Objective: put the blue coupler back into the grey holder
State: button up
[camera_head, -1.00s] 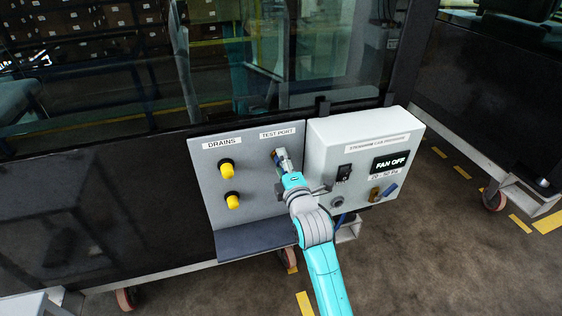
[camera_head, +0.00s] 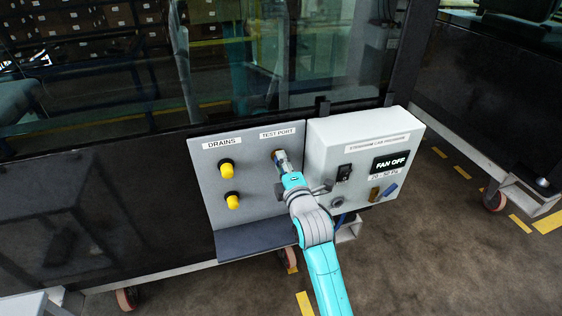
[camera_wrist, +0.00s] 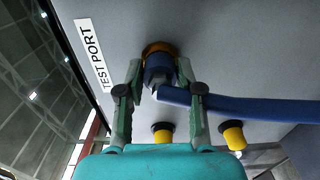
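The blue coupler (camera_wrist: 158,68) sits at the brass-coloured test port (camera_wrist: 160,48) on the grey panel. A thick blue hose (camera_wrist: 250,108) runs from it to the right in the wrist view. My gripper (camera_wrist: 160,70) has a fingertip against each side of the coupler and looks shut on it. In the head view my gripper (camera_head: 283,165) reaches the port and largely hides the coupler. A round grey fitting (camera_head: 338,202) with a dark middle, on the lower left of the control box, may be the grey holder; I cannot tell for sure.
Two yellow drain caps (camera_head: 227,171) stick out left of the port. The light grey control box (camera_head: 335,140) juts out to the right, with a switch, a "FAN OFF" display (camera_head: 391,162) and brown and blue parts below. A dark shelf (camera_head: 255,238) lies under the panel.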

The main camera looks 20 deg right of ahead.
grip_shut()
jog(key=shift+s, duration=2.95)
